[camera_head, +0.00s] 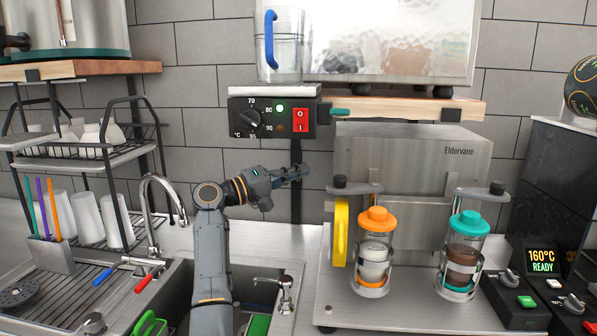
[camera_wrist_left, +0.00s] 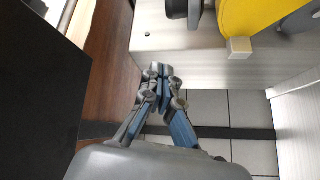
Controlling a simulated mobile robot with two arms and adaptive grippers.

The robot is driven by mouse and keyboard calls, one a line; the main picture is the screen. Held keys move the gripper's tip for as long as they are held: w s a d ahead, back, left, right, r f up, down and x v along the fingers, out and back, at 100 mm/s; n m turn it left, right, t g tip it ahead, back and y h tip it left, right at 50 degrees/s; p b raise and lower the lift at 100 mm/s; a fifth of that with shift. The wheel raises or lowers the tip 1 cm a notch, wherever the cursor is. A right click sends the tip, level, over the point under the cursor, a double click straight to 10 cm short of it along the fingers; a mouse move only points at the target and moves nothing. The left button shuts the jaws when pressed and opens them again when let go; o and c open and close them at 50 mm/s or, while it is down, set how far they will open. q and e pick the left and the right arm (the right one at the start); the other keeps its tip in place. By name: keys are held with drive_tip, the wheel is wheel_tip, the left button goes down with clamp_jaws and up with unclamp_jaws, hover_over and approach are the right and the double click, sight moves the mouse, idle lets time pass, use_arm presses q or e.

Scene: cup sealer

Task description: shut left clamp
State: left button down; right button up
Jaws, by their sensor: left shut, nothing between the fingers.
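The machine marked Eldervane (camera_head: 415,158) stands right of the sink. Its left clamp (camera_head: 354,188) is a grey arm with a dark knob at its left end; it lies just above and behind the orange lid of a clear jar (camera_head: 376,250). I cannot tell whether it is shut. A yellow disc-like part (camera_head: 341,232) hangs below the knob; a yellow part also shows in the left wrist view (camera_wrist_left: 250,18). My left gripper (camera_head: 303,172) is shut and empty, left of the clamp knob and apart from it. My right gripper is not in view.
The right clamp (camera_head: 482,190) is near a teal-lidded jar (camera_head: 463,252). A control box (camera_head: 272,118) with a red switch and a wooden shelf (camera_head: 408,108) are above my left gripper. A tap (camera_head: 160,205) and dish rack (camera_head: 85,150) stand left.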

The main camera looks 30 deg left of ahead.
sight(355, 184)
use_arm(q)
drive_tip(key=x, duration=0.2)
drive_tip(key=p+x, duration=0.1)
drive_tip(key=x, duration=0.1)
drive_tip(key=p+x, duration=0.1)
drive_tip(key=x, duration=0.1)
drive_tip(key=shift+w+d+r, duration=0.25)
drive_tip(key=shift+d+r, duration=0.05)
drive_tip(key=shift+d+f+p, duration=0.2)
drive_tip(key=shift+d+p, duration=0.1)
drive_tip(key=shift+p, duration=0.2)
drive_tip(key=shift+s+d+f+p, duration=0.4)
drive_tip(key=shift+s+d, duration=0.1)
drive_tip(key=shift+s, duration=0.1)
drive_tip(key=shift+s+d+f+p, duration=0.4)
drive_tip(key=shift+s+d, duration=0.15)
drive_tip(key=shift+s, duration=0.1)
